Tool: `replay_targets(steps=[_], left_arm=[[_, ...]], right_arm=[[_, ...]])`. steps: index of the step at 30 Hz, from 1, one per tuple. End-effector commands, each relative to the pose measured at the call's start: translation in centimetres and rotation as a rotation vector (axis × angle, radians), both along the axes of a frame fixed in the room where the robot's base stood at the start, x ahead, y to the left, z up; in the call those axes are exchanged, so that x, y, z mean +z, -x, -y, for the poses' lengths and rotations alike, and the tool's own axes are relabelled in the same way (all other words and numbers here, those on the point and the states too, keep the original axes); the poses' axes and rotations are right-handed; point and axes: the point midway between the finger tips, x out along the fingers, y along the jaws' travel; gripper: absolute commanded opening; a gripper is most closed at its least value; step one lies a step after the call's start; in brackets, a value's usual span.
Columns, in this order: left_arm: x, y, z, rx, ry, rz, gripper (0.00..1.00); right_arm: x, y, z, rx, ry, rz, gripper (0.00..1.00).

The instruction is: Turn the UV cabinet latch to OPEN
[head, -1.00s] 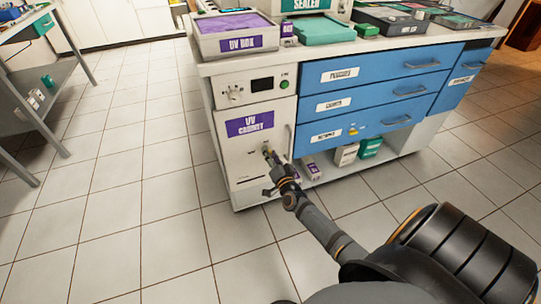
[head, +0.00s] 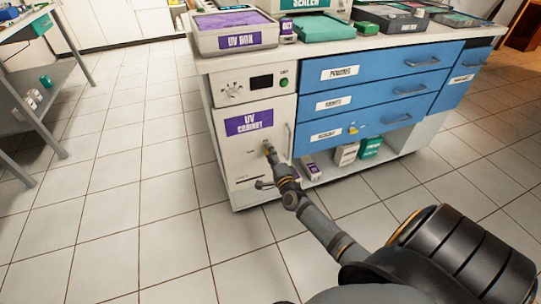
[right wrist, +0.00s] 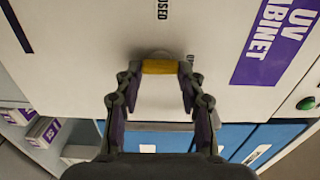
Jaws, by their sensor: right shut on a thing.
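The UV cabinet (head: 240,158) is a white door with a purple "UV CABINET" label, at the left end of the counter unit. Its latch is a small yellow bar (right wrist: 160,67) on a round base, lying crosswise between my fingertips in the right wrist view. My right gripper (head: 269,152) is at the door's lower right and shut on the latch; it also fills the right wrist view (right wrist: 160,75). Lettering ending in "OSED" shows above the latch in the wrist view, and another small mark beside the right finger is partly hidden. My left gripper is not in view.
A vertical door handle (head: 289,137) stands right of the latch. Blue drawers (head: 375,93) adjoin on the right, with boxes (head: 347,153) on the shelf below. A UV box (head: 235,38) sits on top. The tiled floor in front is clear.

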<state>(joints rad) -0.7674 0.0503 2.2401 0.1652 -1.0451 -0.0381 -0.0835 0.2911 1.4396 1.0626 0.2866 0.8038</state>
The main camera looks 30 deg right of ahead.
Motion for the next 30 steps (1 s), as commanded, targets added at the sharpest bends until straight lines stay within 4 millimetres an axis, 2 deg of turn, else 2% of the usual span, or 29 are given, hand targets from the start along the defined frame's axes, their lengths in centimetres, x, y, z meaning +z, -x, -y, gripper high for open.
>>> replay_targets(steps=[18,19,21,24,30], left_arm=[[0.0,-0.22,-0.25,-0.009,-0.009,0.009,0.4],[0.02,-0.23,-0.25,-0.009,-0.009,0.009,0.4],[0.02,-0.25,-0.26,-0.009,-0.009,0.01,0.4],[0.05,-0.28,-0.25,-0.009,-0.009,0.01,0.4],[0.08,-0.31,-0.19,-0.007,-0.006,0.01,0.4]], right_arm=[[-0.08,0.03,0.01,0.0,-0.038,0.008,0.08],[-0.08,0.03,0.01,0.0,-0.038,0.008,0.42],[-0.08,0.03,0.01,0.0,-0.038,0.008,0.51],[-0.07,0.03,0.0,0.0,-0.037,0.008,0.62],[-0.05,0.02,0.01,0.0,-0.036,0.008,0.62]])
